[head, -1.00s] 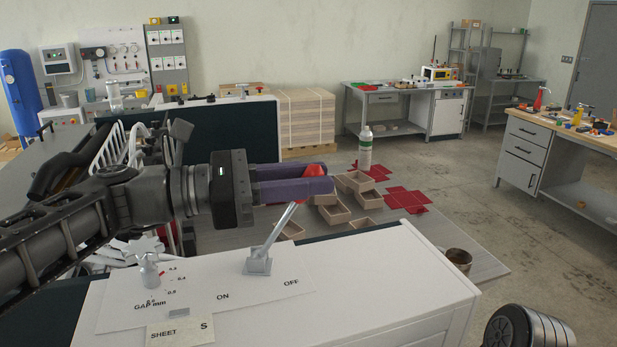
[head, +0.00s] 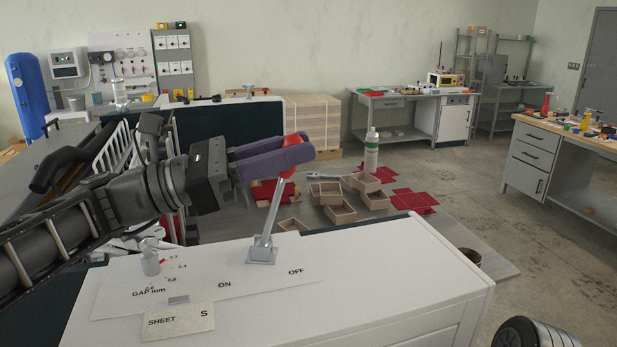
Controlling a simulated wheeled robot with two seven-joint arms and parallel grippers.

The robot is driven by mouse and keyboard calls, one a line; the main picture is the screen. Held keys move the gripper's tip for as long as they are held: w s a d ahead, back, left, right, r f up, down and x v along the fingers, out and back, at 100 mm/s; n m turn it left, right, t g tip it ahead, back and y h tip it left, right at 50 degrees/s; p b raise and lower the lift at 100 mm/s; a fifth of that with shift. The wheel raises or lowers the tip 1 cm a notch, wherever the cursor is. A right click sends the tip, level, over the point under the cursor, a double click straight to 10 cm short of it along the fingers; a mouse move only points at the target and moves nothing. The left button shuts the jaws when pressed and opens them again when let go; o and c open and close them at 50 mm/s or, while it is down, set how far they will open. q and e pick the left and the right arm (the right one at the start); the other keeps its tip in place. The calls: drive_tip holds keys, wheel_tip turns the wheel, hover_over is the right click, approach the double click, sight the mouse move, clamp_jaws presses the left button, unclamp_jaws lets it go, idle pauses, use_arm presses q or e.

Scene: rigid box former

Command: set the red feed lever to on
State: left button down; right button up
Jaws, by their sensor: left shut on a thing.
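The feed lever (head: 272,215) stands on the white cabinet top (head: 390,260). Its grey rod rises from a square base and leans slightly right of upright. Its red ball knob (head: 289,172) is between the purple fingers of my left gripper (head: 300,156), which is shut on it; the fingers hide much of the knob. The ON label (head: 224,285) lies at the front left of the lever base and the OFF label (head: 296,271) at its front right. My right gripper is not in view.
A small grey gap knob (head: 150,258) stands on the plate left of the lever, behind a SHEET S card (head: 178,322). Beyond the cabinet are several open brown boxes (head: 338,209), red flat blanks (head: 413,202) and a white bottle (head: 371,152).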

use_arm(q)
drive_tip(key=shift+a, duration=0.2)
drive_tip(key=c, duration=1.3)
unclamp_jaws()
drive_tip(key=shift+o, duration=0.2)
drive_tip(key=shift+a, duration=0.1)
drive_tip(key=b+v, duration=0.4)
drive_tip(key=v, duration=0.3)
drive_tip(key=shift+a, duration=0.3)
drive_tip(key=shift+f, duration=0.1)
